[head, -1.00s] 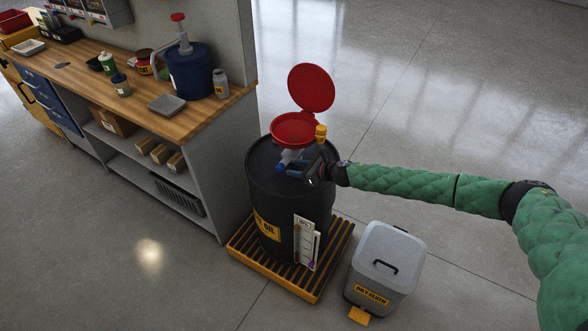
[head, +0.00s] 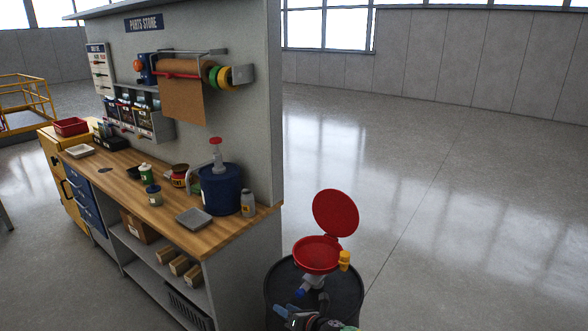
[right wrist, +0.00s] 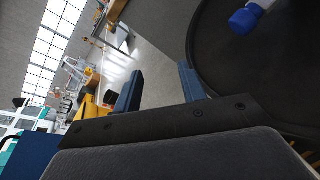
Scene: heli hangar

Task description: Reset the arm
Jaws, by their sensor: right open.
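My right gripper (head: 284,312) is at the bottom edge of the head view, over the left part of the black oil drum's top (head: 343,286). In the right wrist view its two blue fingers (right wrist: 160,88) stand apart with nothing between them. The drum top (right wrist: 235,60) fills the upper right of that view, with a blue-tipped fitting (right wrist: 246,18) on it. A red funnel (head: 317,254) with its round lid raised stands on the drum, beside a yellow-capped part (head: 344,260). Most of my right arm is below the head picture. My left gripper is not in view.
A wooden workbench (head: 150,205) stands left of the drum, holding a blue pump container (head: 221,190), a grey tray (head: 193,217) and small bottles. A parts store panel (head: 240,110) rises behind it. The floor (head: 440,200) to the right is clear.

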